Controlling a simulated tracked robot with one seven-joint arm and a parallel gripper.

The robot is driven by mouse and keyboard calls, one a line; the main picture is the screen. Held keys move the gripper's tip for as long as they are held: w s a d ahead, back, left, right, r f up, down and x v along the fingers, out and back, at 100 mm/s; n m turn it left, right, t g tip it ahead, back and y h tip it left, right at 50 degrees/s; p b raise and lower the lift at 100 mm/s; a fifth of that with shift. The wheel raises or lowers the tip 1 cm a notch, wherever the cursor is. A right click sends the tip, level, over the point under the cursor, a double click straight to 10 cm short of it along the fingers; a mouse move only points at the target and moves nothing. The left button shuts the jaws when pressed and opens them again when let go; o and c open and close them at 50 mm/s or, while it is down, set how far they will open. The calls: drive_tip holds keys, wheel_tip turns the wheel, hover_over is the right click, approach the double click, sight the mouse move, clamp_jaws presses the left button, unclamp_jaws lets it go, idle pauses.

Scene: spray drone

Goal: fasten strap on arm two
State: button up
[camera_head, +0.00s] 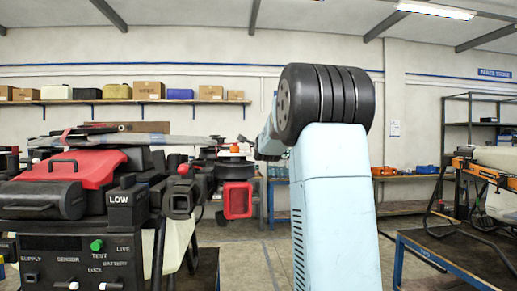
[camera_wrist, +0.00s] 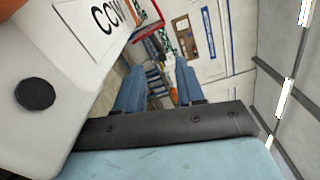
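The drone (camera_head: 75,168), with a red and black top, stands at the left of the head view. A red-framed black part (camera_head: 237,200) hangs at its right end, below an orange knob (camera_head: 234,148). No strap can be made out for certain, nor which drone arm is arm two. In the wrist view, my gripper (camera_wrist: 158,78) shows two blue fingers apart with nothing seen between them. A white panel (camera_wrist: 75,60) labelled CCW, with a black round spot, is close on the left. In the head view, my own arm largely hides the gripper beside the drone's right end.
A black control box (camera_head: 80,262) with a green button and a LOW block is at the front left. A dark-topped blue bench (camera_head: 450,258) stands at the right. A wall shelf (camera_head: 130,102) with boxes runs behind. Bare floor shows around my arm.

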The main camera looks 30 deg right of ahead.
drive_tip(key=v, duration=0.7)
drive_tip(key=shift+a, duration=0.1)
drive_tip(key=shift+c, duration=0.3)
